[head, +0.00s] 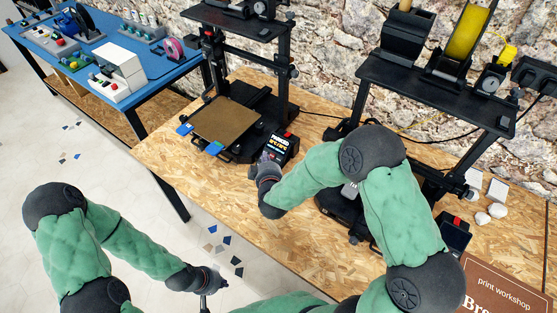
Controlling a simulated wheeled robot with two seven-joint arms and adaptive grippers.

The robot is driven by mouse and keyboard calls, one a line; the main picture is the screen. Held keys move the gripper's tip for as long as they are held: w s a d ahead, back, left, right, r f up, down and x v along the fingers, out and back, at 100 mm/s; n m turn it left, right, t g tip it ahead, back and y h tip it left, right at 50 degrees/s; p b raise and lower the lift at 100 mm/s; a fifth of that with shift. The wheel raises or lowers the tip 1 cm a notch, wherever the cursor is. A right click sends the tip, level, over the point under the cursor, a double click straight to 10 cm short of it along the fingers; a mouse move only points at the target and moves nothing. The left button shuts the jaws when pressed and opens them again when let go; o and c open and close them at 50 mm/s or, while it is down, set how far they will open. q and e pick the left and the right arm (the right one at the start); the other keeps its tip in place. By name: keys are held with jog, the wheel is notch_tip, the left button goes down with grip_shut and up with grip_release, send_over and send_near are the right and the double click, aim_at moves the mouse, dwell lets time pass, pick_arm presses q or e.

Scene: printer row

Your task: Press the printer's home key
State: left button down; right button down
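The left 3D printer has a black frame, a brown build plate (226,121) with blue clips, and a small control box with a lit screen (279,147) at its front right. The screen shows coloured text too small to read surely. A red part (289,134) sits at the box's upper edge. I cannot make out which key is home. My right gripper (268,162) is at the box's lower left edge, very close to it; contact and finger opening cannot be told. My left gripper (207,284) hangs low over the floor, away from the table, its fingers too small to judge.
A second printer (435,85) stands to the right with a yellow spool and its own dark screen (455,233), partly behind my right arm. White pieces (490,215) and a brown sign (505,290) lie at right. A blue table (150,60) stands at left. The wooden table (180,150) is clear at front left.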

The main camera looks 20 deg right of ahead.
aim_at(279, 160)
jog(key=shift+f, duration=0.1)
jog(key=w+d+f+b, duration=0.1)
jog(key=f+b, duration=0.1)
jog(key=d+f+b, duration=0.1)
jog(key=f+b, duration=0.1)
jog(key=w+d+f+b, duration=0.1)
jog(key=b, duration=0.1)
jog(key=shift+w+d+f, duration=0.25)
jog(key=shift+w+f, duration=0.1)
jog(key=shift+f, duration=0.05)
jog(key=shift+w+d+f+b, duration=0.3)
jog(key=shift+d+f+b, duration=0.1)
jog(key=shift+f, duration=0.1)
jog(key=shift+d+f, duration=0.1)
jog(key=shift+f, duration=0.05)
dwell(0.8)
jog(key=shift+w+d+f+b, duration=0.1)
jog(key=shift+w+f+b, duration=0.1)
jog(key=shift+b, duration=0.1)
